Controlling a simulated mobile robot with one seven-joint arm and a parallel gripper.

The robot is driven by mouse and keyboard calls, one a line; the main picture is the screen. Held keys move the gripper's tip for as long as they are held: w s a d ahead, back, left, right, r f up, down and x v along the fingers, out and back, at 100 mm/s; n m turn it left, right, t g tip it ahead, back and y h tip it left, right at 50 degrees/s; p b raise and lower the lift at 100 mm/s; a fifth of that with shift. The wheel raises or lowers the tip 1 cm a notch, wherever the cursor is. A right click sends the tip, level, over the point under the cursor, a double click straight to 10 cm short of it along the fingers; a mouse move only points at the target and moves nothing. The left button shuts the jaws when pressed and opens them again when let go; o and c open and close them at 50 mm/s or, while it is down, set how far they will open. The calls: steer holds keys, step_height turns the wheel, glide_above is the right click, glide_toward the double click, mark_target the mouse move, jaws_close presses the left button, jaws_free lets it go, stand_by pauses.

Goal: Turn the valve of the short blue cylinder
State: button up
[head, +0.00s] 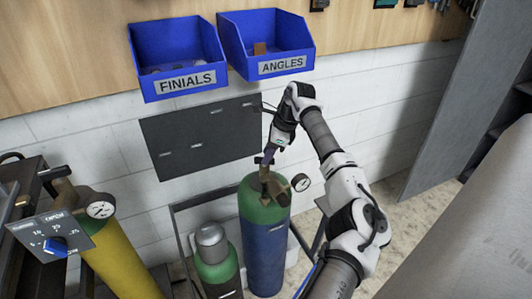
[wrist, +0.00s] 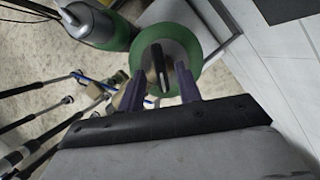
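A blue cylinder (head: 264,250) with a green top stands upright in a dark frame. A brass-coloured valve (head: 270,184) and a gauge (head: 301,182) sit at its top. My gripper (head: 267,160) points down just above this valve. In the wrist view my gripper (wrist: 162,76) is open, its two purple fingers apart. A dark valve handle (wrist: 157,66) shows between the fingertips, over the green cylinder top (wrist: 190,48). I cannot tell whether either finger touches it. The cylinder's blue body is hidden in the wrist view.
A shorter cylinder (head: 212,262) with a green shoulder and grey cap stands left of the blue one. A yellow cylinder (head: 122,262) with a gauge is at far left. Blue bins marked FINIALS (head: 185,82) and ANGLES (head: 283,66) hang on the wall above.

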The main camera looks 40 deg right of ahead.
steer(key=shift+x, duration=0.75)
jaws_close()
